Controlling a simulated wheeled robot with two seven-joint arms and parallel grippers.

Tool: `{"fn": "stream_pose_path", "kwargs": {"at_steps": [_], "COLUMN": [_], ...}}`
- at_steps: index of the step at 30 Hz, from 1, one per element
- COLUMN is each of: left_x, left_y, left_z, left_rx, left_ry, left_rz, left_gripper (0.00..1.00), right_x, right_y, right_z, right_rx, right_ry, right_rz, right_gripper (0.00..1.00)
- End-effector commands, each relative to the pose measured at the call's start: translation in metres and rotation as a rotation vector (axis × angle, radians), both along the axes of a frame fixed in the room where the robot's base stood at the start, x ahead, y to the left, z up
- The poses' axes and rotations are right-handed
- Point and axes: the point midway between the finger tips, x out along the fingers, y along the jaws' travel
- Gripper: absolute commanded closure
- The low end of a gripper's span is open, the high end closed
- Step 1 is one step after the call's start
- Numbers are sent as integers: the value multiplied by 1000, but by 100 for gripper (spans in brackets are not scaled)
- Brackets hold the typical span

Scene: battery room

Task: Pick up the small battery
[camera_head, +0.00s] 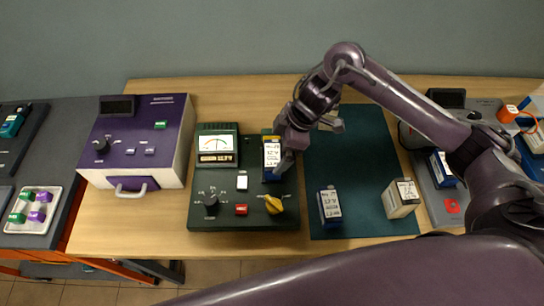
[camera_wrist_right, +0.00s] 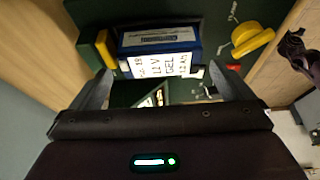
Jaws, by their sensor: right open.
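A blue battery with a white printed label (camera_head: 272,157) stands in the dark green tester (camera_head: 222,182), by a yellow part. My right gripper (camera_head: 281,166) is right beside it. In the right wrist view its two fingers (camera_wrist_right: 163,88) are open, and the blue battery (camera_wrist_right: 160,57) shows beyond and between them; I cannot tell whether they touch it. Another blue battery (camera_head: 329,206) and a cream battery (camera_head: 401,198) stand on the dark green mat (camera_head: 345,150). Which one is the small battery is not clear. My left gripper is out of view.
A purple and white box (camera_head: 140,140) with a handle stands left of the tester. A yellow knob (camera_head: 273,204) sits on the tester near the battery. A grey device (camera_head: 455,205) holding a blue battery (camera_head: 443,170) is at the right. The wooden table's front strip (camera_head: 150,240) is clear.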

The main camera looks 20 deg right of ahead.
Motion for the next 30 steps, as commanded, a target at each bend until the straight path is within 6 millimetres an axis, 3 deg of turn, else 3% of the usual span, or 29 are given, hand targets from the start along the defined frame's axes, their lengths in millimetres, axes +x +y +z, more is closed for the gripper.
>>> {"fn": "stream_pose_path", "kwargs": {"at_steps": [9, 17, 30], "left_x": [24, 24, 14], "left_y": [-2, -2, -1], "left_z": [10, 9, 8], "left_rx": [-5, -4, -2], "left_ry": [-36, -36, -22], "left_rz": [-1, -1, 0], "left_gripper": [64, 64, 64], "right_x": [2, 2, 3], "right_y": [17, 17, 18], "right_z": [-37, -39, -37], "right_rx": [1, 0, 2], "right_ry": [2, 0, -3], "right_rz": [0, 0, -1], "right_gripper": [0, 1, 59]}}
